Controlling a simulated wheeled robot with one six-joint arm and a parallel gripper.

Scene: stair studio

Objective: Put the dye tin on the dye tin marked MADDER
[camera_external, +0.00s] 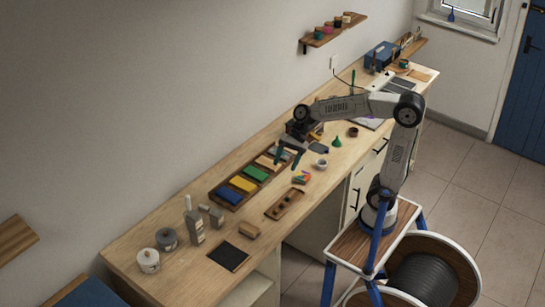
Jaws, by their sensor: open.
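Two round lidded tins stand at the near left end of the long wooden bench: a white one (148,260) with a small mark on its side, and a grey one (167,238) just behind it to the right. Both are upright and apart. No lettering is legible, so I cannot tell which is marked MADDER. My gripper (288,162) is open and empty. It hangs over the middle of the bench, above the far end of the colour-block tray, well to the right of both tins.
A wooden tray (213,194) of coloured blocks lies mid-bench, with a smaller wooden holder (273,214) in front. Small jars (328,28) stand on a wall shelf.

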